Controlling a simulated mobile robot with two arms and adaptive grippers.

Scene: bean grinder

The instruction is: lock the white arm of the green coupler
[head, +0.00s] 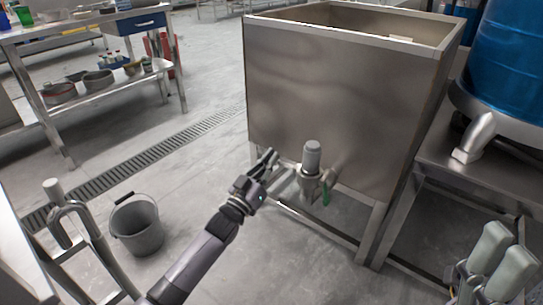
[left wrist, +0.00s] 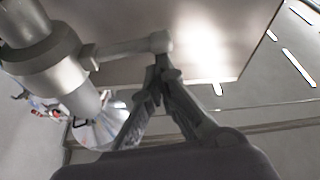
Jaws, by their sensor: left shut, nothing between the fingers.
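The grey metal coupler (head: 312,160) is at the lower front of the steel tank, with a green part (head: 326,193) hanging at its right side. In the left wrist view the coupler body (left wrist: 50,62) fills the upper left, and a pale arm (left wrist: 135,46) sticks out from it to the right. My left gripper (head: 270,157) is shut and empty, just left of the coupler. In the left wrist view its fingertips (left wrist: 162,66) are at the rounded end of the pale arm; whether they touch cannot be told.
The steel tank (head: 340,90) stands on legs behind the coupler. A grey bucket (head: 137,228) is on the floor to the left, near a floor drain (head: 160,150). A blue drum (head: 505,55) stands on a steel table at the right.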

